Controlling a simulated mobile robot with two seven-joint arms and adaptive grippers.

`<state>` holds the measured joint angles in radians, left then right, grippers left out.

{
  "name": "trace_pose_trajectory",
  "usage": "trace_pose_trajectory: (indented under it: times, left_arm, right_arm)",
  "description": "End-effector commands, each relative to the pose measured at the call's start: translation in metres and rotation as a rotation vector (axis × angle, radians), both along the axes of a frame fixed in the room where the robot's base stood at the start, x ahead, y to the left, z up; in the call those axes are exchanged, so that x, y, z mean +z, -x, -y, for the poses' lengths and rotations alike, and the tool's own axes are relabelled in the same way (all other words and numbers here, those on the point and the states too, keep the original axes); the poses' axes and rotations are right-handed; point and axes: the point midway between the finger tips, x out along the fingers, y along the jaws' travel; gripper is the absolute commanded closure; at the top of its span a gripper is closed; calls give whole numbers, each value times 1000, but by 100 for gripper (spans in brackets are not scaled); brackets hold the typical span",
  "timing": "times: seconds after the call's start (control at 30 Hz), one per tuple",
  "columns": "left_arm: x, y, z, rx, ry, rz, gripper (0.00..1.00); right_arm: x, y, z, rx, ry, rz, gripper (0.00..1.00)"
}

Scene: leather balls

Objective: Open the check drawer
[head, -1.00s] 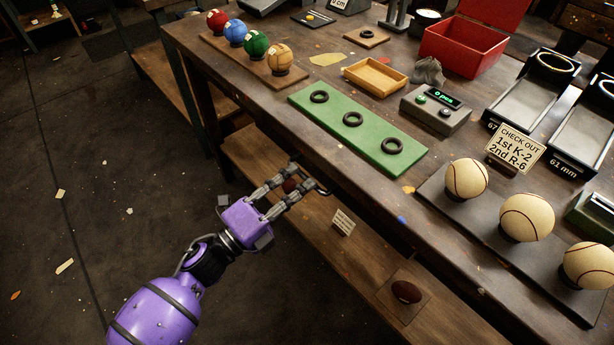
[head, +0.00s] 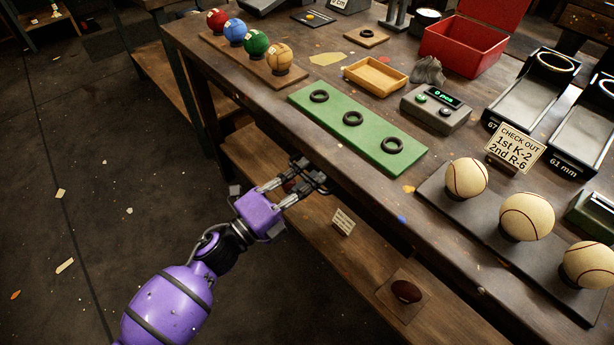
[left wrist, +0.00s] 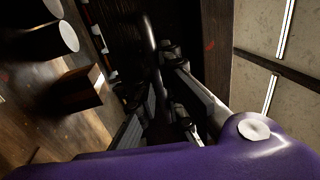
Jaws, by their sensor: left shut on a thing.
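My left gripper (head: 311,177) is at the front edge of the workbench, just under the tabletop. In the left wrist view, its fingers (left wrist: 158,75) are shut on a dark, slim bar handle (left wrist: 151,34) in front of a dark wooden face. The fingers partly hide the handle. The drawer front is mostly hidden under the tabletop edge in the head view, and I cannot tell any gap around it. My right gripper is not in view.
The workbench (head: 258,97) holds a green board (head: 335,130) with black rings, several balls, a wooden tray (head: 376,88) and a "CHECK OUT" sign (head: 515,147). A lower shelf (head: 355,262) with a small card (head: 342,221) runs below. The floor at left is open.

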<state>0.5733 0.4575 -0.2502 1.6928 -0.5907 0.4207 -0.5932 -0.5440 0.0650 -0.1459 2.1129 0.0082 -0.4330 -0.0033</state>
Motion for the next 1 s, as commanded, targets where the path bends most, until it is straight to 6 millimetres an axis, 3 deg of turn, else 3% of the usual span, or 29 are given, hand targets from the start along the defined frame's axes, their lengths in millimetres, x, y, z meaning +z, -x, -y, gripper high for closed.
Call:
trace_pose_trajectory:
  times: [0.27, 0.47, 1.0]
  left_arm:
    - [-1, 4, -4, 1, -1, -2, 100]
    - [0, 22, -23, 1, -2, -2, 100]
    - [-1, 124, -124, 3, -5, -5, 100]
  right_arm:
    - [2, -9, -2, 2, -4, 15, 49]
    - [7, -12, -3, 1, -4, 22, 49]
    - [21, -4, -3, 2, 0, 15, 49]
